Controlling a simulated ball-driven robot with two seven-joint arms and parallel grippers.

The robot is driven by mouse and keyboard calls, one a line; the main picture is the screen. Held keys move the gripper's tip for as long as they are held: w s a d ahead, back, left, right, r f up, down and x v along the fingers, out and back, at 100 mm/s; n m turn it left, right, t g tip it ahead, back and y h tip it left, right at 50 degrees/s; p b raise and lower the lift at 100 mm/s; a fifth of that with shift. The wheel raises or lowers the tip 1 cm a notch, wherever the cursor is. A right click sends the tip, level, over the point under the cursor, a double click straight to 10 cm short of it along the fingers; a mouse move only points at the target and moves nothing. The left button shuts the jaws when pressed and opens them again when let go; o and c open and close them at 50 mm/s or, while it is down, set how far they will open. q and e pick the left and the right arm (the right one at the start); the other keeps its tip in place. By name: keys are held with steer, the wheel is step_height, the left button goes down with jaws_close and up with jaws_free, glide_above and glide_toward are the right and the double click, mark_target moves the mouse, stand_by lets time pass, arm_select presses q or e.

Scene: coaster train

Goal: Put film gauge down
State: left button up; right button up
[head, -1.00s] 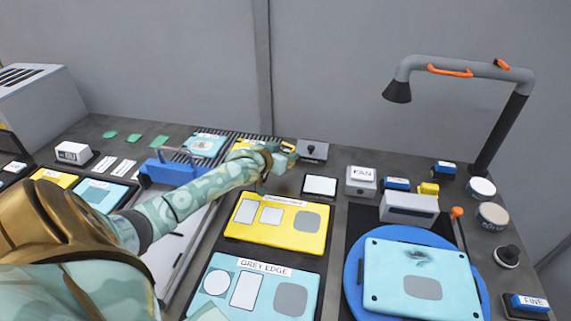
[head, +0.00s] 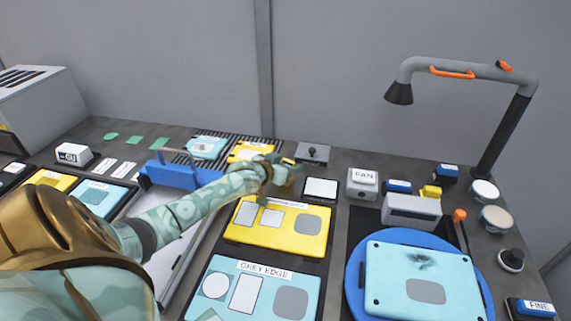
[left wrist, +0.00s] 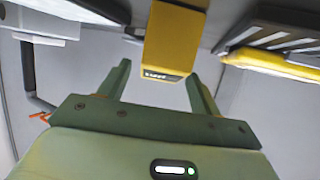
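The film gauge (left wrist: 172,42) is a small yellow block with a dark label. In the left wrist view it lies at and just beyond the fingertips of my left gripper (left wrist: 160,72). The fingers are spread apart, with a clear gap on the gauge's left side; the right fingertip is close to its edge. In the head view my left gripper (head: 285,172) is behind the yellow panel, and a bit of the yellow gauge (head: 288,160) shows at its tip. Whether the gauge rests on the bench is hidden. My right gripper is out of view.
A grey box with a black knob (head: 313,152) and a white pad (head: 321,188) stand close to the gripper's right. A yellow panel (head: 262,235) and the GREY EDGE panel (head: 225,298) lie in front. A blue turntable (head: 353,285) is at right.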

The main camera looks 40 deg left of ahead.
arm_select(q)
steer(key=shift+s+d+f, duration=0.15)
steer(key=shift+s+f, duration=0.05)
steer(key=shift+f, duration=0.4)
steer(key=shift+r, duration=0.2)
steer(key=a+r+p+v, duration=0.1)
steer(key=p+v, duration=0.3)
steer(key=v, duration=0.8)
steer(key=shift+w+d+r+p, duration=0.2)
steer(key=shift+w+d+p, duration=0.05)
steer(key=shift+d+p, duration=0.15)
stand_by(0.4)
